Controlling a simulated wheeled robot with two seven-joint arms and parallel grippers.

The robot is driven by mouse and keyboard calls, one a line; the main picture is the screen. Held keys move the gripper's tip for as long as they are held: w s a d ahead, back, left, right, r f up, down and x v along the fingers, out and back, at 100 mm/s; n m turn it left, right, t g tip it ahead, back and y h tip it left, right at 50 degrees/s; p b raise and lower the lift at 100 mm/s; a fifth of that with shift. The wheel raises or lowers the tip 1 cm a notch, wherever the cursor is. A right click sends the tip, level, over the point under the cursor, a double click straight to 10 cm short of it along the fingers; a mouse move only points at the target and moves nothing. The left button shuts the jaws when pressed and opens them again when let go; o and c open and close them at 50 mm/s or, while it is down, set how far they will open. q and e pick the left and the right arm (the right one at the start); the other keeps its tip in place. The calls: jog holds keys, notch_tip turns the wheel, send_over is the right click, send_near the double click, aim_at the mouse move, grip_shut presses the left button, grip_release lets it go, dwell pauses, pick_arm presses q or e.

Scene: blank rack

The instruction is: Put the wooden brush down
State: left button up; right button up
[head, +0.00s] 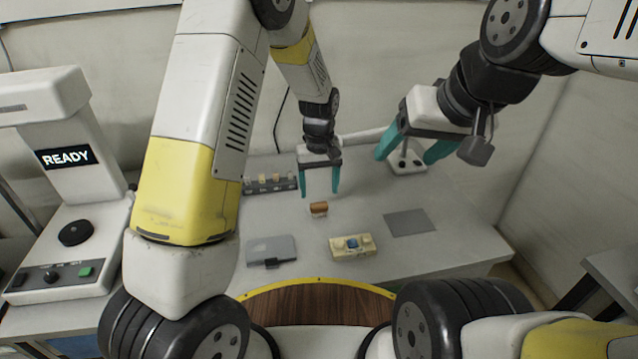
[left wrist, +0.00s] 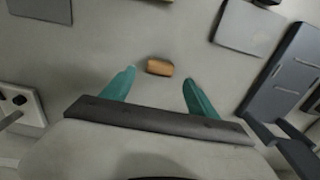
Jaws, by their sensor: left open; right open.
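The wooden brush (head: 319,208) is a small brown block with a paler lower part. It rests on the grey table (head: 365,210), and it also shows in the left wrist view (left wrist: 160,67). My left gripper (head: 320,193) is open above and just behind the brush in the head view. In the left wrist view the brush lies between and beyond the two teal fingertips (left wrist: 157,75), touching neither. My right gripper (head: 408,157) is open and empty, raised at the right over the back of the table.
A dark rack (head: 270,184) with several small pieces stands at the back left. A grey case (head: 272,250), a cream box with a blue part (head: 352,246) and a flat grey plate (head: 410,222) lie nearer. A white device (head: 407,160) stands behind my right gripper. A READY machine (head: 65,160) is far left.

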pick_arm(q)
notch_tip(320, 180, up, 5)
notch_tip(320, 180, up, 15)
jog(key=m+t+h, duration=0.1)
jog(key=t+h, duration=0.1)
send_over(319, 204)
jog(key=s+a, duration=0.8)
jog(key=s+a+r+m+t, duration=0.1)
jog(key=s+a+r+t, duration=0.1)
jog(key=s, duration=0.5)
jog(key=s+a+r+t, duration=0.2)
jog(key=s+a+r, duration=0.2)
jog(key=s, duration=0.4)
jog(key=shift+m, duration=0.4)
jog(key=shift+s+a, duration=0.1)
pick_arm(e)
jog(key=shift+o, duration=0.4)
